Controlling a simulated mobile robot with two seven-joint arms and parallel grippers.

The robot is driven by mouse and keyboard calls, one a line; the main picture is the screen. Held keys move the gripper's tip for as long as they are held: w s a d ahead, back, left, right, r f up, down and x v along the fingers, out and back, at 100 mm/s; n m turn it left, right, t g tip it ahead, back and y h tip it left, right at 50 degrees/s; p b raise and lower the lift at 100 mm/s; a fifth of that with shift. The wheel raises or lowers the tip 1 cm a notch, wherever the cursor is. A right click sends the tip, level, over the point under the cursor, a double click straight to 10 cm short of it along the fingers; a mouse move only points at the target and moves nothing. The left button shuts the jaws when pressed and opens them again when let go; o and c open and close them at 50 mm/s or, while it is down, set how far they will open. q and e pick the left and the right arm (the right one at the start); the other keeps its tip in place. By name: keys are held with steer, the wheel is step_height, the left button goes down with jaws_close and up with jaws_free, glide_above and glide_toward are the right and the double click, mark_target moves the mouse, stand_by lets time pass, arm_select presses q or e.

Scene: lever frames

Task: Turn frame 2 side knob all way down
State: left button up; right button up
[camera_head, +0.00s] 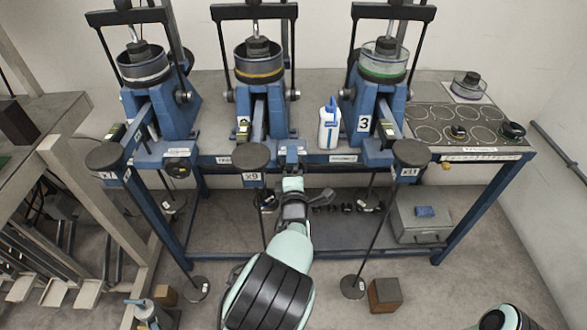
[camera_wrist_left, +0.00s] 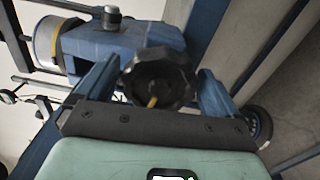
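Frame 2 (camera_head: 262,110) is the middle blue lever frame on the bench in the head view. In the left wrist view a dark lobed knob (camera_wrist_left: 150,72) with a yellow mark faces the camera, in front of a blue frame body (camera_wrist_left: 110,42). My left gripper (camera_head: 291,151) is at the bench's front edge, just right of the middle black disc. In the wrist view its two blue fingers (camera_wrist_left: 160,78) are apart, one on each side of the knob, with narrow visible gaps. The knob cannot be made out in the head view. My right gripper is out of view.
Frame 3 (camera_head: 376,105) and another frame (camera_head: 157,95) flank the middle one. A white-and-blue bottle (camera_head: 329,127) stands between frames 2 and 3. Black discs on rods (camera_head: 251,157) (camera_head: 410,153) stand in front. A grey box (camera_head: 420,222) sits on the lower shelf.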

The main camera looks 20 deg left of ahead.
arm_select(q)
steer(key=v, duration=0.6)
stand_by(0.3)
stand_by(0.4)
